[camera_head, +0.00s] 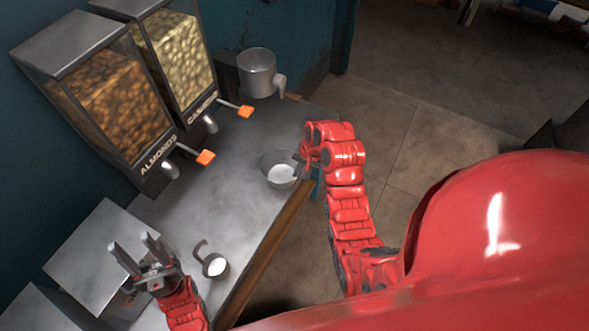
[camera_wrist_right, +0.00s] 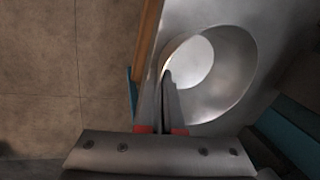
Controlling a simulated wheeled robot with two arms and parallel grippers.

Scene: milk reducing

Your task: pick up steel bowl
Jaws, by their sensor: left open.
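The steel bowl (camera_head: 268,160) stands on the grey counter near its wooden front edge, with a pale, whitish bottom inside. It fills the upper middle of the right wrist view (camera_wrist_right: 235,75). My right gripper (camera_head: 301,160) is at the bowl's right rim. In the right wrist view its fingers (camera_wrist_right: 166,80) are close together at the rim, one inside the bowl and one outside, and look shut on the wall. My left gripper (camera_head: 134,241) is open and empty at the lower left, over the counter, away from the bowl.
A small pitcher (camera_head: 207,260) with white liquid stands near my left gripper. Dispensers of almonds (camera_head: 110,95) and cashews (camera_head: 172,50) with orange handles stand along the wall. A metal pot (camera_head: 256,75) is at the back. The counter (camera_head: 210,180) between is clear.

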